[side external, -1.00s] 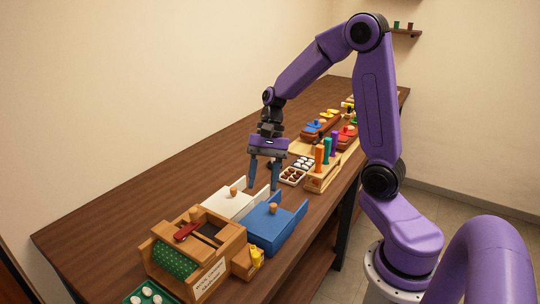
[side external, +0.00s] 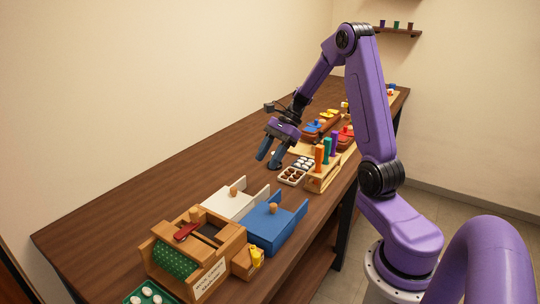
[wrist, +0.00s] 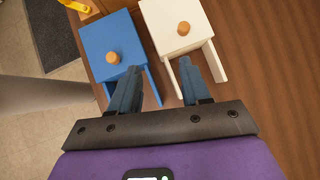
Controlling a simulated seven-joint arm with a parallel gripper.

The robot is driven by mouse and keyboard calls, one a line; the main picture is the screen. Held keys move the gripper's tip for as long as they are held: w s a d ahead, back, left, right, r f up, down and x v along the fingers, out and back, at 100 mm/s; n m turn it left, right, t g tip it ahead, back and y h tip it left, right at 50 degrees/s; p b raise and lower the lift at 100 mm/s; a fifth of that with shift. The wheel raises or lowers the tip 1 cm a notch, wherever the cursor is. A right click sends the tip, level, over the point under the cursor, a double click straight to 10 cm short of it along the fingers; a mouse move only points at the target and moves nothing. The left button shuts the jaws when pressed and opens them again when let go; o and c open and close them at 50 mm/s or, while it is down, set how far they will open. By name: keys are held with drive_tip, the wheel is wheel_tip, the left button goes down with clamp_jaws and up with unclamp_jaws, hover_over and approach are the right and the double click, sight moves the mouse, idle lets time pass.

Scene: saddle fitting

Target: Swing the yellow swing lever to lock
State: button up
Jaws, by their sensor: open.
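A yellow piece (side external: 256,256), which looks like the swing lever, sits on a small wooden block at the right side of the wooden box (side external: 211,272) in the side view. A yellow part (wrist: 76,5) also shows at the top left edge of the wrist view, mostly cut off. The lever's exact angle is too small to tell. My gripper (side external: 269,160) is open and empty above the table, well behind the box and apart from the lever. In the wrist view its two fingers (wrist: 160,68) point toward the blue and white boxes, with nothing between them.
A blue box (side external: 270,228) and a white box (side external: 228,203), each with a round wooden knob, stand between my gripper and the wooden box. A rack of coloured pegs (side external: 320,174) and a tray of small balls (side external: 292,176) are near my gripper. The table's left side is clear.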

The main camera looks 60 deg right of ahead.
sight(256, 254)
drive_tip(key=shift+d+m, duration=0.3)
drive_tip(key=shift+d, duration=0.05)
drive_tip(key=s+a+f+n+y, duration=0.1)
drive_tip(key=s+a, duration=0.2)
drive_tip(key=s, duration=0.1)
drive_tip(key=s+a+f+n+g+y, duration=0.1)
drive_tip(key=s+a+y, duration=0.1)
drive_tip(key=s+a, duration=0.1)
drive_tip(key=s+a+f+g+y, duration=0.1)
drive_tip(key=s+a+y, duration=0.1)
drive_tip(key=s+a, duration=0.1)
drive_tip(key=shift+s+f+n, duration=0.1)
drive_tip(key=shift+s+n, duration=0.3)
drive_tip(key=shift+s, duration=0.45)
drive_tip(key=shift+y, duration=0.4)
drive_tip(key=x, duration=0.6)
drive_tip(key=s+x, duration=0.1)
drive_tip(key=x, duration=1.1)
drive_tip(key=shift+s+a+r, duration=0.15)
drive_tip(key=shift+s+r, duration=0.1)
drive_tip(key=shift+s, duration=0.1)
clamp_jaws()
